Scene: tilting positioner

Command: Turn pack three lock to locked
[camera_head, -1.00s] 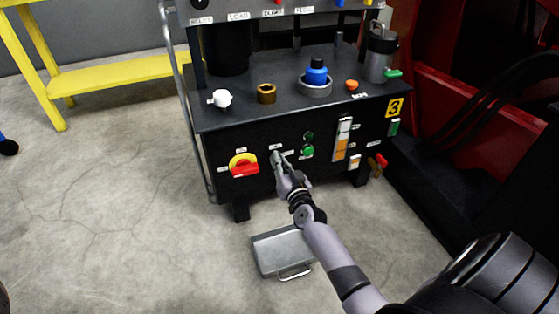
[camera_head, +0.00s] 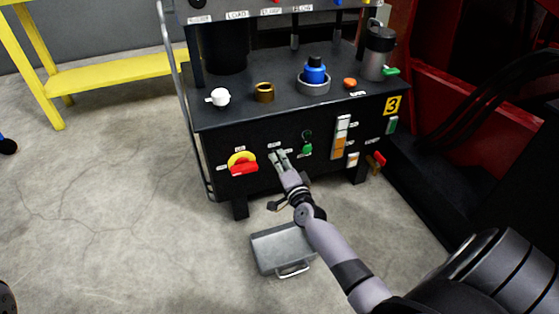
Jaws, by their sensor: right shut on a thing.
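The black pack marked 3 (camera_head: 222,143) stands ahead with a row of controls on its front panel. My right gripper (camera_head: 280,157) is at this panel, between a red handle on a yellow disc (camera_head: 242,165) and a green button (camera_head: 307,149). It is shut on a small control there, which I take to be the lock. The fingers cover most of this control, so its setting cannot be read. My left gripper is not in view.
A grey metal case (camera_head: 283,248) with a handle lies on the floor below my right wrist. A red lever (camera_head: 378,159) sticks out at the panel's right.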

